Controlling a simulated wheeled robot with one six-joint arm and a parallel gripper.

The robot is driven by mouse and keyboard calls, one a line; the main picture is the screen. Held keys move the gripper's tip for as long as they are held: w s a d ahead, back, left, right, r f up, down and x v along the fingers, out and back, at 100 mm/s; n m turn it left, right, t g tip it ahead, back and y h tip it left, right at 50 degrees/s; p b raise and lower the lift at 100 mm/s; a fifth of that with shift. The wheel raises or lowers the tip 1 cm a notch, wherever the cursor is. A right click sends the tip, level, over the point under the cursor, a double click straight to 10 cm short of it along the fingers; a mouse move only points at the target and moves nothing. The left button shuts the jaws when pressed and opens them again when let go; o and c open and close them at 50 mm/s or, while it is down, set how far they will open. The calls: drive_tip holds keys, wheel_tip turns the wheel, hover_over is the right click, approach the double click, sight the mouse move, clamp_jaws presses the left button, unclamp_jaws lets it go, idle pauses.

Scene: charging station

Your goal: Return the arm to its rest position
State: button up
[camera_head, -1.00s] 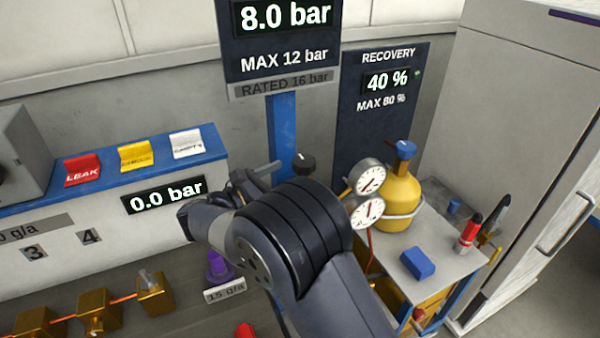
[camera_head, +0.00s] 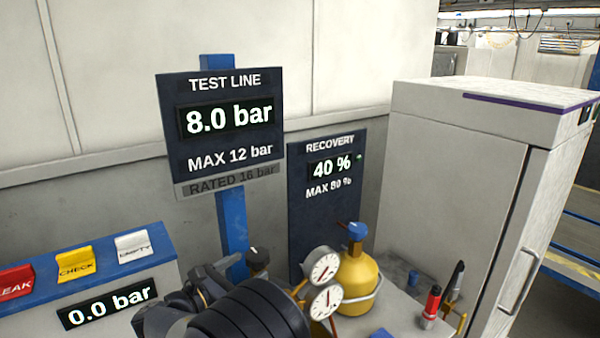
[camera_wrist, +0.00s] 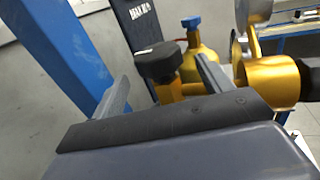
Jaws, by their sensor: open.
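My dark grey arm (camera_head: 245,318) rises from the bottom edge of the head view, in front of the blue post. My gripper (camera_wrist: 163,74) is open in the wrist view, with one grey finger on each side. A black knob (camera_wrist: 158,60) on a brass stem appears between the fingers. I cannot tell how far beyond them it is, but no finger visibly grips it. The same knob (camera_head: 257,259) shows in the head view just right of the fingers. The gripper is partly hidden there by my arm.
The blue post (camera_head: 232,225) carries the 8.0 bar test line sign (camera_head: 224,125). Right of my arm are gauges (camera_head: 325,285) and a yellow cylinder (camera_head: 358,283) on a cart. A tall grey cabinet (camera_head: 450,180) stands at right. Left is a panel with LEAK, CHECK and EMPTY tags (camera_head: 76,263).

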sight(262, 257)
drive_tip(key=p+x, duration=0.1)
drive_tip(key=x, duration=0.4)
drive_tip(key=shift+w+d+r, duration=0.1)
drive_tip(key=shift+w+d, duration=0.25)
drive_tip(key=shift+w, duration=0.15)
drive_tip(key=shift+n+t+y, duration=0.8)
drive_tip(key=shift+y, duration=0.4)
